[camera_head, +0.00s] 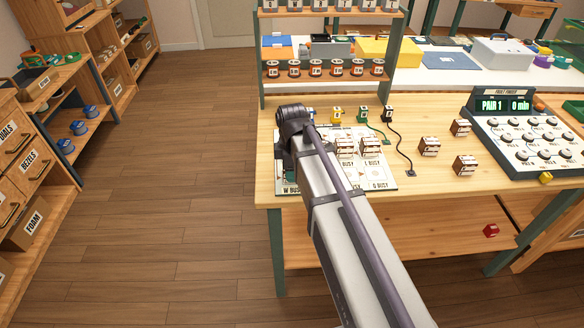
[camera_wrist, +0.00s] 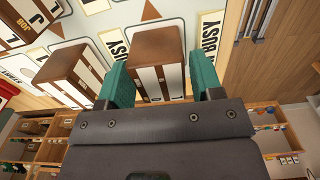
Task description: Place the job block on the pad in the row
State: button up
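In the wrist view my gripper (camera_wrist: 156,72) has its two teal fingers on either side of a brown and white block (camera_wrist: 158,48). Whether both fingers press on it cannot be told; a narrow gap seems to show at the right finger. Another brown and white block (camera_wrist: 72,70) stands to the left. The white board of labelled pads (camera_head: 379,174) lies on the bench in the head view. Two blocks (camera_head: 345,149) (camera_head: 370,148) stand on it. My arm hides the fingertips and part of the board there.
Several loose blocks (camera_head: 430,147) stand right of the board, near a dial console (camera_head: 530,140) reading PAIR 1. Small plugs with cords (camera_head: 388,115) lie behind the board. A shelf rack (camera_head: 330,49) rises at the back. A red block (camera_head: 491,230) lies on the lower shelf.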

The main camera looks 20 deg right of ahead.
jog(key=shift+o, duration=1)
notch_tip(320, 180, up, 12)
jog(key=p, duration=1.2)
jog(key=shift+r, duration=0.2)
jog(key=s+m, duration=1.4)
jog(key=m, duration=0.1)
jog(key=shift+m, duration=0.4)
